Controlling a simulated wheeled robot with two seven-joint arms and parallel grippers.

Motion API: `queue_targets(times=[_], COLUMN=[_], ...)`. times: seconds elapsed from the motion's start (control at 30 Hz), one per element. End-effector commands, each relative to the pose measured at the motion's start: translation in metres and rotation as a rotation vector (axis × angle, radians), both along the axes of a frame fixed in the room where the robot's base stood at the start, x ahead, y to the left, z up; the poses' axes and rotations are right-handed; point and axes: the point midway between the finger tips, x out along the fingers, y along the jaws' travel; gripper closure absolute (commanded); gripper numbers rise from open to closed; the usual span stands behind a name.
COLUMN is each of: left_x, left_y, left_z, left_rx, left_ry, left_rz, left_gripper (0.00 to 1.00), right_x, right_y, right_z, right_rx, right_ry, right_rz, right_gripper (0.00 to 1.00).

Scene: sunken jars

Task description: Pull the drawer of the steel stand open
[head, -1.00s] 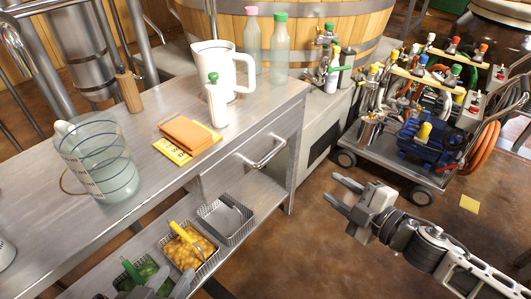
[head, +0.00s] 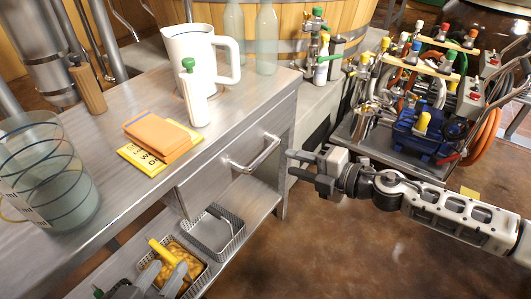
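The steel stand (head: 110,213) has a drawer (head: 215,180) under its top, with a horizontal bar handle (head: 256,158) on the front. The drawer looks shut. My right gripper (head: 291,164) is to the right of the handle. Its two fingers are apart and point left toward the handle. Nothing is between them, and it looks clear of the handle.
On top stand a glass jug (head: 55,180), orange block (head: 160,138), white pitcher (head: 190,45) and green-capped bottle (head: 194,98). Below are a wire basket (head: 213,235) and a basket with a yellow-handled scoop (head: 160,250). A cart (head: 420,165) stands right. Floor before the stand is clear.

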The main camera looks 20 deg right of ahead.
Motion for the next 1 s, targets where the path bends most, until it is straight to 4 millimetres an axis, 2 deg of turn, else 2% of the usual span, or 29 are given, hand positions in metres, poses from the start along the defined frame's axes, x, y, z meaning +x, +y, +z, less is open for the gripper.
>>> queue_targets(times=[0.3,0.43,0.63,0.9,1.0], left_x=[0.000,0.000,0.000,0.001,0.001], left_y=[0.001,0.001,0.001,0.001,0.001], left_z=[-0.003,-0.006,-0.005,-0.002,-0.001], left_rx=[0.011,0.012,0.010,0.006,0.004], left_ry=[0.018,0.023,0.018,0.011,0.008], left_rz=[-0.001,0.000,0.001,0.003,0.003], left_gripper=[0.64,0.64,0.64,0.64,0.64], right_x=[0.046,0.059,0.069,0.069,0.069], right_y=[0.036,0.046,0.054,0.054,0.054], right_z=[-0.010,-0.015,-0.018,-0.018,-0.018], right_rx=[0.003,0.000,-0.001,0.000,0.000], right_ry=[-0.003,-0.002,-0.001,0.000,0.000], right_rz=[0.001,0.000,0.000,0.000,0.000], right_gripper=[0.65,0.65,0.65,0.65,0.93])
